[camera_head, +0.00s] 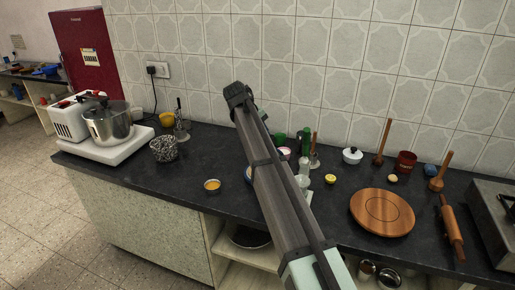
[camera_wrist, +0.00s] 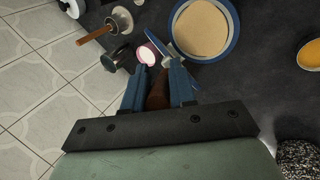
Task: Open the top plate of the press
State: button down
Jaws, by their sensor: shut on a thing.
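My gripper (camera_wrist: 158,88) is shut on a brown piece (camera_wrist: 158,94) that looks like a wooden handle, seen between the two blue fingers in the wrist view. A round blue-rimmed thing with a tan disc inside (camera_wrist: 203,27) lies just beyond the fingertips. A blue-grey bar (camera_wrist: 180,47) runs beside it near the fingertips. I cannot tell which of these parts belong to the press, or how far its top plate is raised. In the head view my arm hides the gripper and most of the counter behind it.
A pink-rimmed jar (camera_wrist: 148,54) and a wooden-handled tool (camera_wrist: 97,33) stand near my fingers. A round wooden board (camera_head: 382,212) lies right. The tiled wall is behind.

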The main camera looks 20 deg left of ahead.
jog(key=shift+w+r+g, duration=0.4)
jog(key=shift+w+g, duration=0.05)
jog(key=shift+w, duration=0.4)
jog(key=shift+w+r+g, duration=0.35)
jog(key=shift+w+g, duration=0.05)
jog(key=shift+w, duration=0.45)
jog(key=shift+w+r+g, duration=0.4)
jog(key=shift+w+g, duration=0.05)
jog(key=shift+w, duration=0.4)
jog(key=c, duration=1)
grip_release()
jog(key=shift+c, duration=0.2)
jog(key=shift+s, duration=0.1)
jog(key=v, duration=0.7)
jog(key=shift+r, duration=0.2)
